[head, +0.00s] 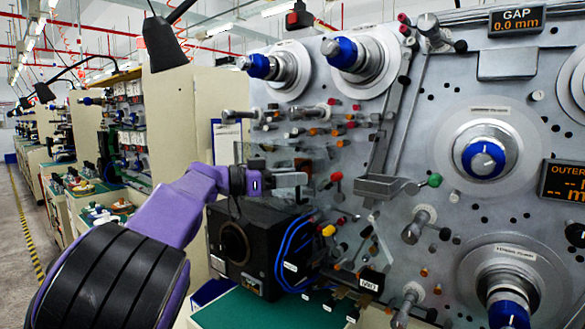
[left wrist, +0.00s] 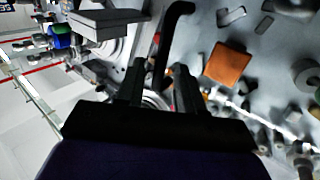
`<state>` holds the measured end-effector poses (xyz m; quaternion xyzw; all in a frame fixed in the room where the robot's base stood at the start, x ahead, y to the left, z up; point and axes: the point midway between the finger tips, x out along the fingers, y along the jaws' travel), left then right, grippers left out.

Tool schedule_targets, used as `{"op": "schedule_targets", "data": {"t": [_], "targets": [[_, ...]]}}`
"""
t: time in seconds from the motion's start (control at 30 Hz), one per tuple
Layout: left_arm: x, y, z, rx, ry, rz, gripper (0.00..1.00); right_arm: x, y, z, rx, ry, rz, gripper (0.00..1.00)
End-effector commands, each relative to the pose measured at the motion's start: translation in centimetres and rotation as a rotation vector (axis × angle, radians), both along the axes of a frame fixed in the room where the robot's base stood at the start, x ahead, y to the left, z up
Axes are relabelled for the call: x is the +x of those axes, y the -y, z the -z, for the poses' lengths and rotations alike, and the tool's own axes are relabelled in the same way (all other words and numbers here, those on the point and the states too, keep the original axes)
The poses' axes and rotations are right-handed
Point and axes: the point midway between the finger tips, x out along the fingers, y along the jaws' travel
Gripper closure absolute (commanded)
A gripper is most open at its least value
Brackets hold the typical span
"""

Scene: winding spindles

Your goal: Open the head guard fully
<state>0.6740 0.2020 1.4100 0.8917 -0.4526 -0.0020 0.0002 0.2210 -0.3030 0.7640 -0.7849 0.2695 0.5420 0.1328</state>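The head guard seems to be the clear, faintly tinted panel (head: 318,158) over the small rollers and colored knobs left of centre on the grey machine face. Its edges are hard to make out, and I cannot tell how far open it stands. My left gripper (head: 292,180) reaches in front of this area from the left. In the left wrist view its two dark fingers (left wrist: 159,88) are apart. A bent black bar (left wrist: 168,45), like a handle, runs down to the gap between them; I cannot tell whether it touches them. My right gripper is not in view.
A black box (head: 262,245) with blue cables sits below my left gripper, above a green surface (head: 260,310). Large spindles with blue hubs (head: 484,159) stick out of the machine face. A grey tray (head: 385,187) juts out right of the gripper. An orange block (left wrist: 228,64) shows in the wrist view.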

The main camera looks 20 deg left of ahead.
Motion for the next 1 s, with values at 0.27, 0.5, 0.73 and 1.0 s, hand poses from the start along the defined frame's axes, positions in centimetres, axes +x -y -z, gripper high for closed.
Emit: {"op": "schedule_targets", "data": {"t": [0.27, 0.5, 0.73, 1.0], "targets": [[0.2, 0.2, 0.1, 0.0, 0.0, -0.002, 0.63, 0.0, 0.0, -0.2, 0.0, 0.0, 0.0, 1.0], [0.2, 0.2, 0.1, 0.0, 0.0, -0.002, 1.0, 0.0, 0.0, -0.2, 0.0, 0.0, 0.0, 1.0], [0.0, 0.0, 0.1, 0.0, 0.001, 0.01, 1.0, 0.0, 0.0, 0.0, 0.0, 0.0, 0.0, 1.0], [-2.1, -1.6, 0.3, 0.0, 0.002, 0.113, 1.0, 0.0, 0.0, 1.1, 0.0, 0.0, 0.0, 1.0]]}}
